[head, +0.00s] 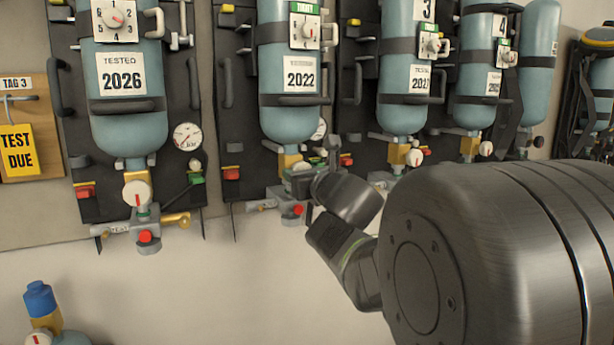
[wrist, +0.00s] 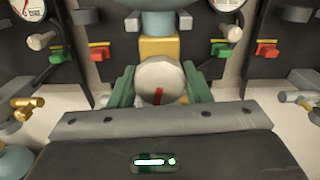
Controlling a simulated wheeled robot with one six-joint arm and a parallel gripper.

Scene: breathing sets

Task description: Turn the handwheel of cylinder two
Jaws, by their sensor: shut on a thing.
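Cylinder two (head: 287,118) hangs second from the left on its dark backplate, a blue-grey bottle with a 2022 label. Its handwheel (wrist: 159,72), a pale round knob with a short, slightly tilted red mark, sits below the yellow valve block (wrist: 160,46) in the wrist view. My gripper (wrist: 160,86) has its green fingers on both sides of the handwheel and is shut on it. In the head view my gripper (head: 302,182) is under the bottle and hides the handwheel.
Cylinder one (head: 125,130), labelled 2026, hangs at left with its own handwheel (head: 136,193) and gauge (head: 187,136). Cylinder three (head: 402,118) hangs close on the right. A valve fitting with a red button (head: 298,210) lies just below my gripper.

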